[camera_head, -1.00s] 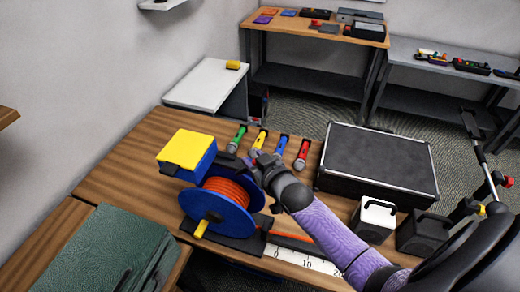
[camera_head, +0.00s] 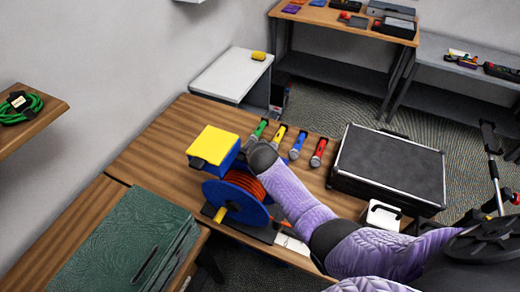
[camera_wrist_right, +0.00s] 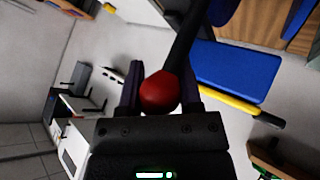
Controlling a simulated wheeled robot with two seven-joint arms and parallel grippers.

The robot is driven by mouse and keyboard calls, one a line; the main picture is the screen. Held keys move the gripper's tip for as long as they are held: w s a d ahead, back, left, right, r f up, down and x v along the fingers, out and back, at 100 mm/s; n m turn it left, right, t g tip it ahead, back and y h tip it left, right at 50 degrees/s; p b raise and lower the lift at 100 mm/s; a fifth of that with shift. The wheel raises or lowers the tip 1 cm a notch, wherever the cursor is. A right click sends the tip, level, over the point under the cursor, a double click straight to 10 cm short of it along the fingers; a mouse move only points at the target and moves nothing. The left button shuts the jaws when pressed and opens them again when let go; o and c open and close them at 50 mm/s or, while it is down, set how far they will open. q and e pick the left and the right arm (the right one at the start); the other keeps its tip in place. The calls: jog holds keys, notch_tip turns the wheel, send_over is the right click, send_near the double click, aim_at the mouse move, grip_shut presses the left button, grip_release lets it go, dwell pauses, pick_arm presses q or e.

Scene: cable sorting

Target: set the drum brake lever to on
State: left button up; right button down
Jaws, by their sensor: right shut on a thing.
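The cable drum (camera_head: 232,202) has blue flanges and wound orange cable (camera_head: 244,180). It stands on the wooden bench beside a blue box with a yellow top (camera_head: 213,146). In the right wrist view, the brake lever (camera_wrist_right: 186,45) is a dark bar ending in a red ball knob (camera_wrist_right: 160,92). My right gripper (camera_wrist_right: 161,82) is shut on the knob, one finger on each side. In the head view my purple right arm reaches over the drum's right side, and the lever and gripper are hidden. The lever's on and off marks are not visible. My left gripper is out of view.
Several coloured microphones (camera_head: 297,147) lie behind the drum. A black case (camera_head: 390,165) and a white weight (camera_head: 381,214) are on the right. A green folder (camera_head: 120,250) lies front left, and a green cable coil (camera_head: 20,107) is on a shelf.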

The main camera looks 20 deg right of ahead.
jog(key=shift+a+f, duration=0.1)
dwell(0.3)
jog(key=shift+c, duration=1.4)
grip_release()
jog(key=shift+w, duration=0.15)
jog(key=shift+s+a+r+p, duration=0.1)
jog(key=shift+s+r+p, duration=0.15)
jog(key=shift+r+p, duration=0.1)
jog(key=p+v, duration=0.2)
jog(key=v, duration=0.7)
jog(key=shift+p, duration=0.4)
jog(key=shift+a, duration=0.1)
